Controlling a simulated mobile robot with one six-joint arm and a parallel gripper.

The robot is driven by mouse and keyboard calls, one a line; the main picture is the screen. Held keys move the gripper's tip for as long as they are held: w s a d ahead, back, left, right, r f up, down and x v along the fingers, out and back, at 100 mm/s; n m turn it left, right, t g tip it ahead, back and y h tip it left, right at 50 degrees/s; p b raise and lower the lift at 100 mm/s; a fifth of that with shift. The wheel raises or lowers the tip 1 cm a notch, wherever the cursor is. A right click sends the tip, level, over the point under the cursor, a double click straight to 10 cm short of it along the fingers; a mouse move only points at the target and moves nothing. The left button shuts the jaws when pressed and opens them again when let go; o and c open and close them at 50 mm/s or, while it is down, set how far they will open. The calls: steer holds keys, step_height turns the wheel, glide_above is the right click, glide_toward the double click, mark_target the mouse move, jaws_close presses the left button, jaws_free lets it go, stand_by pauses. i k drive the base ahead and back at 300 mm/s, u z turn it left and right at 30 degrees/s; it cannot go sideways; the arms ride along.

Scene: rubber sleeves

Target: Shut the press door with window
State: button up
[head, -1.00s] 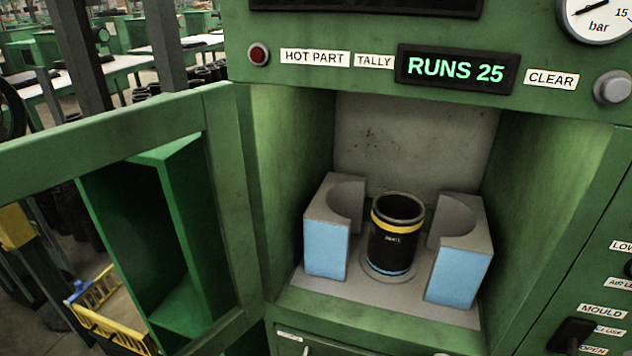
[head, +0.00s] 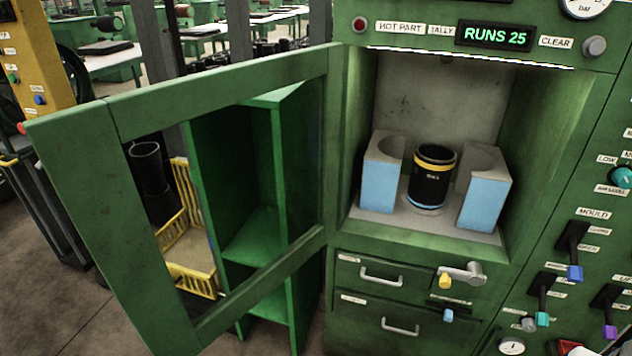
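The press door with window (head: 75,158) is a green frame around a see-through opening. It stands wide open, swung out to the left of the press (head: 345,130), and seems hinged at the left edge of the press opening. Inside the chamber, a black sleeve (head: 431,185) with a yellow band stands upright between two grey and blue mould halves (head: 380,186) (head: 484,200), which are apart. My gripper is not in view.
Below the chamber are two drawers with handles (head: 381,276) and a lever with a yellow tip (head: 446,281). Control levers (head: 572,240) line the right panel. A yellow basket (head: 188,225) and green shelving (head: 262,190) show through the door window.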

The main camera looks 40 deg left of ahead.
mark_target(79, 148)
steer(key=u, duration=0.1)
steer(key=k, duration=0.7)
steer(key=z, duration=2.3)
steer(key=k, duration=2.95)
steer(key=u, duration=1.65)
steer(key=i, duration=0.55)
steer(key=u, duration=0.1)
